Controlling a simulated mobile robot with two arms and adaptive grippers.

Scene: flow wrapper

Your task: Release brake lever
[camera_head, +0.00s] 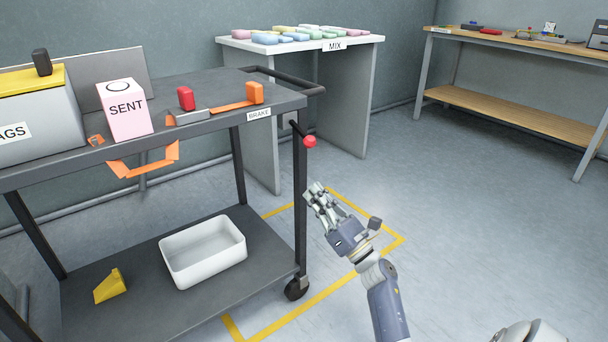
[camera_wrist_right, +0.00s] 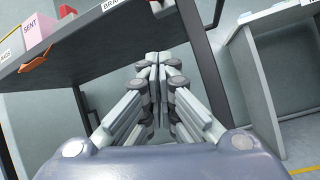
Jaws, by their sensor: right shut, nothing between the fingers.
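The brake lever (camera_head: 300,133) is a dark rod with a red knob (camera_head: 310,141) at the right end of the grey cart (camera_head: 222,88), beside the BRAKE label (camera_head: 259,115). In the head view my right gripper (camera_head: 316,188) is below the red knob and apart from it, close to the cart's right leg. Its fingers are shut and empty. In the right wrist view the right gripper (camera_wrist_right: 155,65) points toward the cart's underside, and part of the BRAKE label (camera_wrist_right: 112,5) shows at the top edge. The red knob is not visible there. My left gripper is not in view.
The cart top carries a pink SENT box (camera_head: 124,112), a red object (camera_head: 186,98) and orange brackets. A white bin (camera_head: 203,252) and yellow wedge (camera_head: 110,286) are on its lower shelf. A MIX table (camera_head: 350,44) stands behind. Floor to the right is clear.

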